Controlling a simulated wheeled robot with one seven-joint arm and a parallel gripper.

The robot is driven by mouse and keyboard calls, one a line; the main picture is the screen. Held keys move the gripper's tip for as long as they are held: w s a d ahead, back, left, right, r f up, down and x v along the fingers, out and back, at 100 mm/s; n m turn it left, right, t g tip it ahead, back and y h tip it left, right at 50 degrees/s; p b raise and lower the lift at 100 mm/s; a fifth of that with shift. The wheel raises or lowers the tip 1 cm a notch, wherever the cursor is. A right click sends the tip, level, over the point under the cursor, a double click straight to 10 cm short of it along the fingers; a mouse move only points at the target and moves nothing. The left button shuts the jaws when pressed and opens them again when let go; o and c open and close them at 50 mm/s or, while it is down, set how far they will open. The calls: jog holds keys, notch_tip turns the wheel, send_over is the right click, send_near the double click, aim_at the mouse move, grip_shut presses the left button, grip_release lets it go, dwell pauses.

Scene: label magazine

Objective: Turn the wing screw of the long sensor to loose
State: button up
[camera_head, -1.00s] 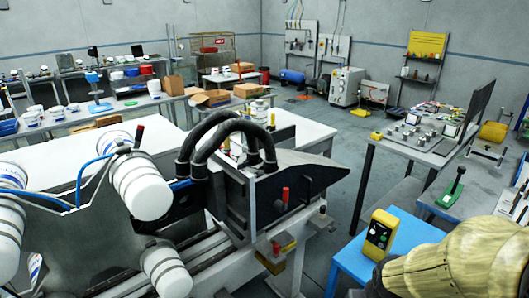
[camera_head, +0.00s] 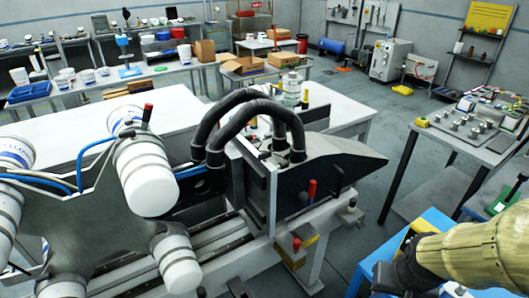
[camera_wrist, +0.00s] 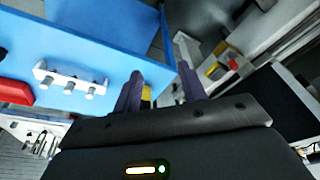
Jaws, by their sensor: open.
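A machine with black hoses (camera_head: 215,130) and large white rollers (camera_head: 148,180) fills the left and middle of the head view. At its front edge is a small yellow block with a red knob (camera_head: 297,243). A taller red knob (camera_head: 312,187) stands by the dark plate. I cannot tell which part is the long sensor or its wing screw. Small yellow and red parts (camera_wrist: 214,68) show beyond the fingers at the right. In the head view my arm's end is low at the right, fingertips hidden.
A blue table (camera_head: 425,222) stands at the right, partly behind my arm; it also shows in the wrist view (camera_wrist: 90,35), with a white knobbed fixture (camera_wrist: 71,80) and a red object (camera_wrist: 15,92). A grey control table (camera_head: 470,140) stands behind.

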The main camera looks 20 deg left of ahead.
jog(key=shift+o, duration=1.3)
jog(key=shift+w, duration=0.25)
jog(key=w+a+r+n+t+y+b, duration=0.4)
jog(key=w+a+t, duration=0.35)
jog(key=w, duration=0.45)
jog(key=s+a+r+n+t+y+b, duration=0.1)
jog(key=s+a+r+n+y+b, duration=0.1)
jog(key=a+r+n+y, duration=0.3)
jog(key=a+r+y+b, duration=0.1)
jog(key=a+r+y, duration=0.3)
jog(key=a, duration=0.5)
jog(key=shift+s+r+n+t+y, duration=0.3)
jog(key=shift+r+n+t, duration=0.1)
jog(key=shift+r, duration=0.2)
jog(key=shift+w+a+r+p, duration=0.1)
jog(key=shift+w+r+p, duration=0.1)
jog(key=shift+p, duration=0.4)
jog(key=p+x, duration=0.1)
jog(key=p, duration=0.4)
jog(key=shift+w+a+r, duration=0.1)
jog(key=shift+w+a, duration=0.05)
jog(key=shift+w, duration=0.05)
jog(key=p, duration=0.6)
jog(key=shift+w+a, duration=0.25)
jog(key=shift+a, duration=0.15)
